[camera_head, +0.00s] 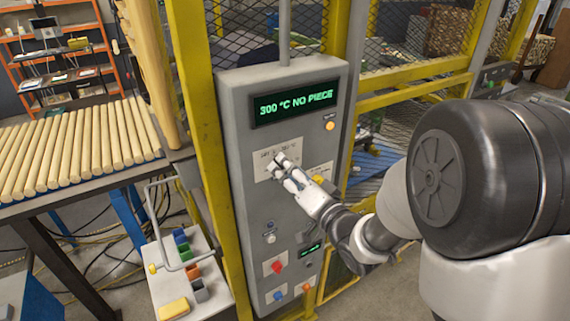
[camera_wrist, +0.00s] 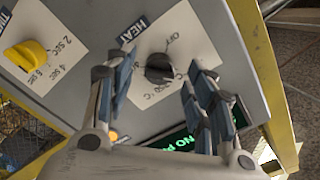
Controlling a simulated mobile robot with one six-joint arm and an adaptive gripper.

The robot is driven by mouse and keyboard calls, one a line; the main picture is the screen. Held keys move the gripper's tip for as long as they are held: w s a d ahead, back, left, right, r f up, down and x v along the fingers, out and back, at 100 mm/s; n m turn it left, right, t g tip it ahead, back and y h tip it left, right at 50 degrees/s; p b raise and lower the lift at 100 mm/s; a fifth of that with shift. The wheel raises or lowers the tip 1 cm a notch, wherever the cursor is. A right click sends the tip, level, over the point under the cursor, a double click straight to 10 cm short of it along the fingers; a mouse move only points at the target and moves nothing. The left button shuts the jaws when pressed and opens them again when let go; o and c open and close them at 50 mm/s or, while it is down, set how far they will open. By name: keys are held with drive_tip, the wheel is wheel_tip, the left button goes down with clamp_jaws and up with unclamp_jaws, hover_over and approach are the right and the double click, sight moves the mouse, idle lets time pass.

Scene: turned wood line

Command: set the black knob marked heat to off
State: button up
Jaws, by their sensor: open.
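The black knob (camera_wrist: 159,68) shows in the wrist view on a white plate with a HEAT label (camera_wrist: 133,31). OFF is printed above the knob, and °C markings are around it, partly hidden by my fingers. I cannot tell exactly which marking the knob points to. My gripper (camera_head: 283,166) is open in front of the panel and hides the knob in the head view. In the wrist view its fingers lie on either side of the knob, apart from it as far as I can see. The display (camera_head: 294,103) reads 300 °C NO PIECE.
A yellow knob (camera_wrist: 28,58) with seconds markings sits beside the heat plate. The grey panel (camera_head: 240,205) also carries a red button (camera_head: 277,266) and a blue button (camera_head: 279,295). Yellow fence posts flank the panel. A rack of wooden rods (camera_head: 75,145) stands left.

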drive_tip(key=shift+x, duration=1.05)
drive_tip(key=shift+d, duration=0.1)
drive_tip(key=shift+c, duration=0.5)
drive_tip(key=c, duration=1)
